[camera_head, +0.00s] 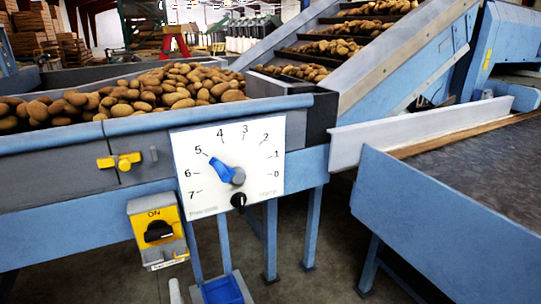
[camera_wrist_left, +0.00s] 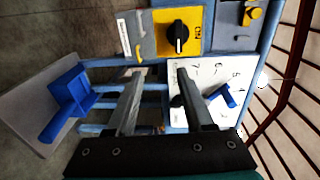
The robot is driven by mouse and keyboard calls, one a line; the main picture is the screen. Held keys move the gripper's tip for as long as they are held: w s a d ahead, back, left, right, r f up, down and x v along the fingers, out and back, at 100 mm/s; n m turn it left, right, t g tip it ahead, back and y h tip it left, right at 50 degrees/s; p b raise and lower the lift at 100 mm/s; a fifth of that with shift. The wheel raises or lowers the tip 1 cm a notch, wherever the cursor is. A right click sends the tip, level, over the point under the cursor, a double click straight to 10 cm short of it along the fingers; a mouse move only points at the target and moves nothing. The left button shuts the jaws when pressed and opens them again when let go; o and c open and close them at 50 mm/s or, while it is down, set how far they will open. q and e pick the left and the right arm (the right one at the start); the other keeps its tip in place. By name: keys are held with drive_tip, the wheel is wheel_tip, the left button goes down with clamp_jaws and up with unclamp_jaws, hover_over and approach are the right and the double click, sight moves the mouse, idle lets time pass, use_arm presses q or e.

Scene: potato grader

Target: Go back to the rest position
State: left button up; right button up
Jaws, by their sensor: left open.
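My left gripper (camera_wrist_left: 159,74) shows in the left wrist view with its two grey fingers apart and nothing between them. Its fingertips point toward the frame below the yellow switch. In the head view only a small pale grey tip at the bottom edge seems to belong to it. The white dial plate (camera_head: 265,140) is on the front of the grader, numbered 0 to 7. Its blue pointer (camera_head: 221,168) points up-left, near 5. The gripper is apart from the dial as far as I can tell. My right gripper is in neither view.
The yellow ON switch box (camera_head: 158,230) with a black knob hangs below the potato-filled hopper (camera_head: 60,128). A blue box-like part (camera_head: 222,290) stands low beside it. A blue conveyor frame (camera_head: 440,215) bounds the right. Open floor (camera_head: 325,255) lies between.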

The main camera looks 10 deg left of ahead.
use_arm(q)
drive_tip(key=s+d+f+n+g+h+p, duration=0.1)
drive_tip(key=s+f+g+h+p, duration=0.2)
drive_tip(key=f, duration=0.9)
drive_tip(key=s+d+f+n+g+h+p, duration=0.15)
drive_tip(key=s+f+g+h, duration=0.35)
drive_tip(key=f, duration=0.7)
drive_tip(key=s+a+f+n+g+p, duration=0.1)
drive_tip(key=s+f, duration=0.4)
drive_tip(key=s, duration=0.5)
drive_tip(key=s+a+f+n+g+p, duration=0.1)
drive_tip(key=s+f+n, duration=0.4)
drive_tip(key=s, duration=0.6)
drive_tip(key=shift+a+n+g, duration=0.65)
drive_tip(key=shift+a+g, duration=0.25)
drive_tip(key=shift+g, duration=0.3)
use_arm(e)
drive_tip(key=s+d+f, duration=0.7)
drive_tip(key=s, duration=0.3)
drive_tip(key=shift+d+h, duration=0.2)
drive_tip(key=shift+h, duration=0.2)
use_arm(q)
drive_tip(key=shift+f, duration=0.1)
